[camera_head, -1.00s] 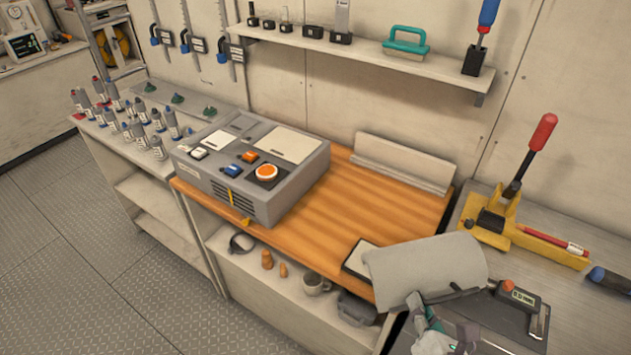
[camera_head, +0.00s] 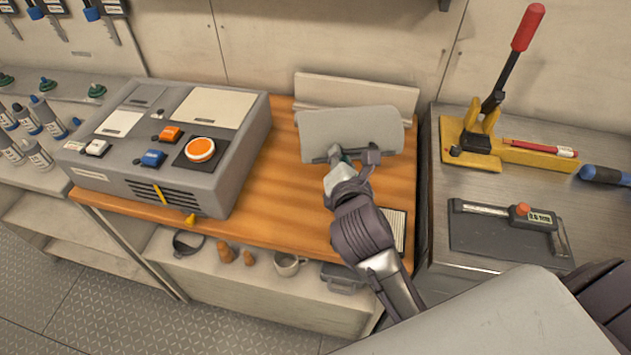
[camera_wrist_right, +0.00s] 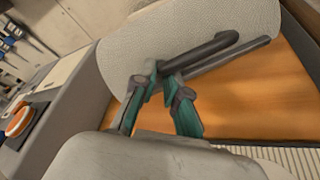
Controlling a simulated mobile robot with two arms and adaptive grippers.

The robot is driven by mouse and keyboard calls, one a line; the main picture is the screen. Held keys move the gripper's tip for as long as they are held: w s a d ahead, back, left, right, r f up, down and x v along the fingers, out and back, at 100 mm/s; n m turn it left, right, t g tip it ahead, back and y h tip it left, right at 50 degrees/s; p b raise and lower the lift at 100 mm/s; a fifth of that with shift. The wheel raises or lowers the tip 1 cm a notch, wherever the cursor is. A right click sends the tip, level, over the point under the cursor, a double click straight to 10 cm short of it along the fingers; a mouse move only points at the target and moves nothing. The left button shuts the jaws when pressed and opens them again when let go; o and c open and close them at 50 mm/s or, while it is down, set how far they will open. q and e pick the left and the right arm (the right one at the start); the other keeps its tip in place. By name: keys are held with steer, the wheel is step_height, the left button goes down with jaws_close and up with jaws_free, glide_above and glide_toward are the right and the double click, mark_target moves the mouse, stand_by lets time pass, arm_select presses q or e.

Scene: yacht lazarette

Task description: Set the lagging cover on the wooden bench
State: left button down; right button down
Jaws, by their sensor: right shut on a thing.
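The lagging cover (camera_head: 350,128) is a pale grey, curved, textured sheet. My right gripper (camera_head: 345,160) is shut on its near edge and holds it over the back right part of the wooden bench (camera_head: 300,205). In the right wrist view the cover (camera_wrist_right: 190,35) fills the top beyond my right gripper (camera_wrist_right: 165,80), with orange bench wood showing to the right and below. I cannot tell whether the cover touches the bench top. My left gripper is not in view.
A grey control box (camera_head: 175,140) takes the bench's left side. A pale upright panel (camera_head: 358,92) stands behind the cover. A ribbed pad (camera_head: 397,228) lies at the right front edge. A yellow lever tool (camera_head: 480,140) stands on the grey bench to the right.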

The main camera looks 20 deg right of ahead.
mark_target(312, 162)
steer(key=a+f, duration=0.1)
steer(key=w+a+f, duration=0.1)
steer(key=a, duration=0.3)
steer(key=shift+w+f, duration=0.35)
steer(key=shift+f, duration=0.05)
step_height(312, 162, down, 4)
steer(key=shift+f, duration=0.1)
steer(key=c, duration=1.2)
jaws_free()
steer(key=shift+f, duration=0.1)
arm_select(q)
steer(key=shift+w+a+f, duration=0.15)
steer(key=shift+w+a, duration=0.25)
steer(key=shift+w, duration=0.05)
arm_select(e)
steer(key=shift+s+a, duration=0.1)
